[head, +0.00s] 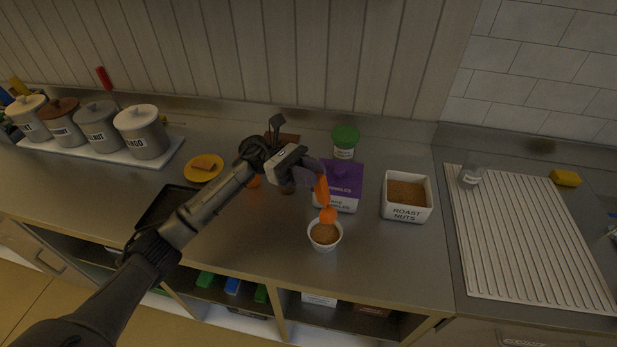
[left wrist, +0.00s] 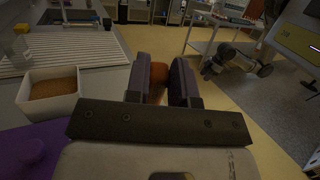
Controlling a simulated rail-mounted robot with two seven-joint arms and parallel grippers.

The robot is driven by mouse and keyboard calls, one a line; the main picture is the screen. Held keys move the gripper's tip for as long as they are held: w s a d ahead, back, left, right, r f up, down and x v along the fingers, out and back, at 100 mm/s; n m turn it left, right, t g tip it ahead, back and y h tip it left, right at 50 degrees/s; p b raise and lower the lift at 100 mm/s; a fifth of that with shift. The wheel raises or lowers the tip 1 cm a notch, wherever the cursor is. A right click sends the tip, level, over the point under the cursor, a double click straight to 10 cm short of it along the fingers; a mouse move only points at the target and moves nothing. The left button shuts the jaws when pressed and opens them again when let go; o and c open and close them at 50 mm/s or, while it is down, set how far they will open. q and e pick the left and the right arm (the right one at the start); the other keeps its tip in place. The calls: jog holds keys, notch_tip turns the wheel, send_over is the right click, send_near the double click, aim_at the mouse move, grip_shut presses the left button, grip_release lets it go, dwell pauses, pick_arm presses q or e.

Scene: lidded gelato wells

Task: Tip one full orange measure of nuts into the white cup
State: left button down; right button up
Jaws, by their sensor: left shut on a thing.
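My left gripper (head: 316,174) is shut on the orange measure (head: 323,190) and holds it with its bowl end low. The bowl end is at the far rim of the white cup (head: 325,246); I cannot tell if they touch. The cup stands upright on the counter with brown contents showing inside. In the left wrist view, the orange measure (left wrist: 156,78) shows between the two fingers of the gripper (left wrist: 160,84); the cup is hidden there. The white tub labelled ROAST NUTS (head: 406,213) holds brown nuts, right of the cup.
A purple box (head: 346,176) stands behind the measure, with a green-lidded jar (head: 344,142) beyond. A ribbed white board (head: 525,240) lies right. Lidded canisters (head: 142,133) and a yellow plate (head: 203,168) are left. The counter between cup and tub is clear.

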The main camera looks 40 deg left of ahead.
pick_arm(q)
jog(key=d+y+p, duration=1.2)
jog(key=d+p, duration=0.1)
jog(key=p, duration=1.5)
jog(key=d+f+y+b, duration=0.2)
jog(key=d+f+y, duration=0.3)
jog(key=f+y, duration=0.4)
jog(key=shift+w+f+g, duration=0.35)
jog(key=shift+f+g, duration=0.05)
